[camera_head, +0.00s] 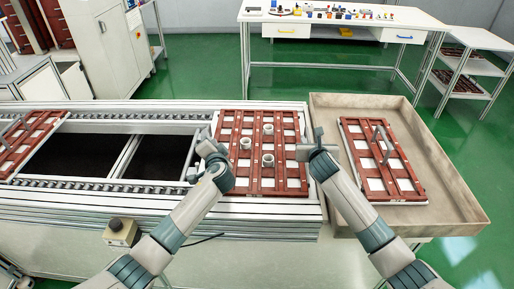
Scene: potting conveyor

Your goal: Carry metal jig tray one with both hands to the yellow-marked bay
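A red-brown framed metal jig tray (262,184) with white cells lies flat on the conveyor between my two grippers. Several short grey cylinders stand on it near its middle. No tray number is readable, so I cannot tell which is tray one. My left gripper (202,160) is at this tray's left edge. My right gripper (311,147) is at its right edge, near the far corner. The fingers are small and partly hidden, so I cannot tell whether either grips the tray. I see no clearly yellow-marked bay.
A beige open box (455,190) on the right holds another red-brown tray (366,152) with a raised handle. A third tray (35,138) lies at the conveyor's left end. Dark open gaps (75,155) lie between. A white workbench (340,18) stands behind.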

